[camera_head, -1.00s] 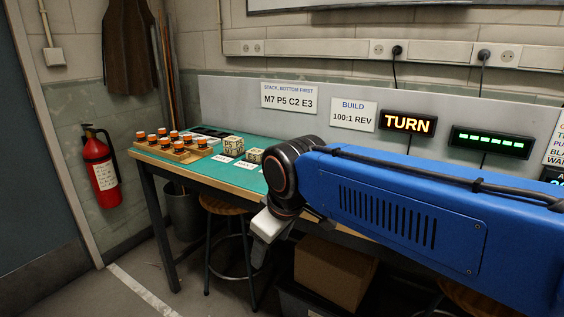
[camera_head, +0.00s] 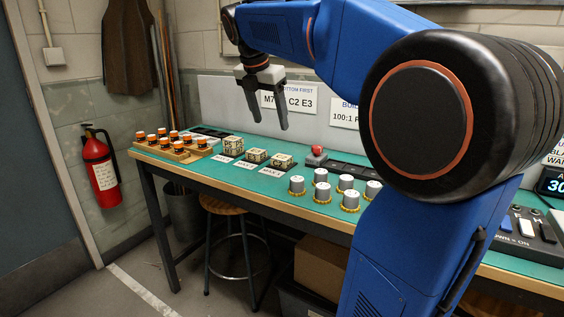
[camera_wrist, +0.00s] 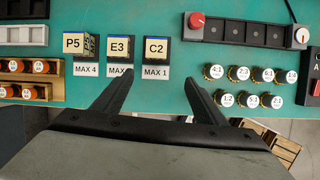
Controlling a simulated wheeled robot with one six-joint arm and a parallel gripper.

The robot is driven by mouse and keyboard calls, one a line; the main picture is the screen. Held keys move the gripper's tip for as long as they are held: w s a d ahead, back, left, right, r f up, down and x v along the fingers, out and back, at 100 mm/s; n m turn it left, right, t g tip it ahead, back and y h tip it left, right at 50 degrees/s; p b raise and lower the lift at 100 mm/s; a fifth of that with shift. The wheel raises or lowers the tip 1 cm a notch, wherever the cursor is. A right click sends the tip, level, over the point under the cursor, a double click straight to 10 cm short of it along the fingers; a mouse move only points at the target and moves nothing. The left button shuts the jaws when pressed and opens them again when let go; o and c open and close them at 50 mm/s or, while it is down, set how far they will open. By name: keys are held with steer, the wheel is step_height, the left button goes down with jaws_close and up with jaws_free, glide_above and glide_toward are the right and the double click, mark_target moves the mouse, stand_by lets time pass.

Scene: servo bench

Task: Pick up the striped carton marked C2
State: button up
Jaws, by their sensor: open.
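The striped carton marked C2 (camera_wrist: 157,48) sits on the bench above a card reading MAX 1. It is the rightmost of three carton spots, and in the head view it is the right-hand carton (camera_head: 282,161). Carton E3 (camera_wrist: 119,48) is left of it, then carton P5 (camera_wrist: 75,43), which looks taller, like a stack. My gripper (camera_head: 270,122) is open and empty, pointing down above the bench, apart from the cartons. In the wrist view, its fingertips (camera_wrist: 159,75) lie either side of the MAX 1 card, just below C2 in the picture. M7 is not readable.
Grey cylinders (camera_head: 350,200) with gold bases stand right of the cartons. A black strip with a red knob (camera_wrist: 198,20) lies behind them. Orange-topped items fill a wooden rack (camera_head: 170,153) at left. The green mat (camera_wrist: 150,90) in front of the cards is clear.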

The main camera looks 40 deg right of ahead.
steer(key=w+d+n, duration=0.1)
glide_above(282, 157)
steer(key=s+a, duration=0.2)
steer(key=a, duration=0.1)
step_height(282, 157, down, 10)
steer(key=shift+d+r, duration=0.1)
steer(key=shift+r, duration=0.15)
steer(key=shift+w+x, duration=0.15)
steer(key=shift+x, duration=0.85)
steer(key=shift+w+x, duration=0.15)
steer(key=shift+x, duration=0.9)
steer(key=shift+w+x, duration=0.2)
steer(key=shift+x, duration=0.8)
steer(key=shift+d+r, duration=0.1)
steer(key=shift+r, duration=0.05)
steer(key=c, duration=1.1)
steer(key=shift+c, duration=0.2)
steer(key=shift+r, duration=0.1)
